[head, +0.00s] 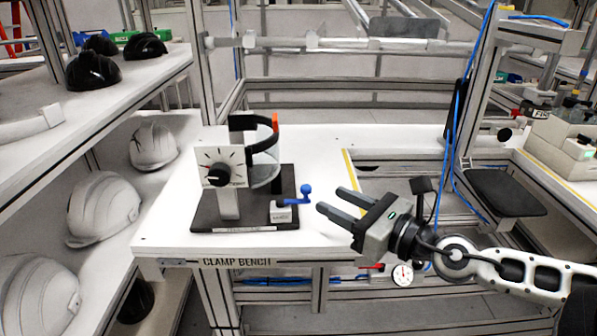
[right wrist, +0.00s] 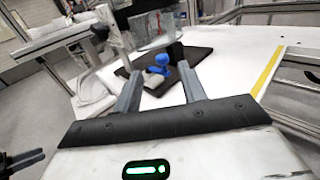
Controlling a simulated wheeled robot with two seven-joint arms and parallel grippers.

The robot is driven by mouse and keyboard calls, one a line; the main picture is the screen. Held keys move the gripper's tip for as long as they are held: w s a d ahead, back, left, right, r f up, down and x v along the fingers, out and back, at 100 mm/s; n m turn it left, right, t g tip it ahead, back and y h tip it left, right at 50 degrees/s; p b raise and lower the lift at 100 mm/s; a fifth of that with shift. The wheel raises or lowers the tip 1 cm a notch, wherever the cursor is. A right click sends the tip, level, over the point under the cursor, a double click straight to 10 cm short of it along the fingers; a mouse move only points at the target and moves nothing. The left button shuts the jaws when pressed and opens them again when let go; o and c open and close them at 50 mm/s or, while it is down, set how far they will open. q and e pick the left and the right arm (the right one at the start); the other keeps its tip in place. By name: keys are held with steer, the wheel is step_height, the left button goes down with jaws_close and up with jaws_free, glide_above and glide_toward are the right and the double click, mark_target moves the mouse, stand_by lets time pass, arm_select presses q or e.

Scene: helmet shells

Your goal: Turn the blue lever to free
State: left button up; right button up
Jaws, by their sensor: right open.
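The blue lever (head: 299,196) sits on a small white block (head: 284,213) at the right front of a dark base plate (head: 213,222) on the bench. Its arm runs roughly level and ends in an upright knob. My right gripper (head: 333,200) is open and empty, just right of the lever and apart from it in the head view. In the right wrist view the lever (right wrist: 160,64) shows ahead, between the two fingers (right wrist: 157,85). The writing on the block is too small to read.
A white dial panel with a black knob (head: 219,175) and a dark curved band with an orange tip (head: 264,142) stand on the same plate. White helmets (head: 103,208) fill the shelf at left. The white bench top (head: 320,141) is clear behind the plate.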

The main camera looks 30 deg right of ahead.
mark_target(305, 185)
steer(key=x, duration=0.5)
steer(key=shift+w+d, duration=0.1)
steer(key=shift+w, duration=0.25)
steer(key=shift+x, duration=1.35)
steer(key=shift+w+a+f+p, duration=0.1)
steer(key=shift+w+a+p, duration=0.25)
steer(key=shift+w, duration=0.3)
steer(key=shift+c, duration=0.2)
jaws_close()
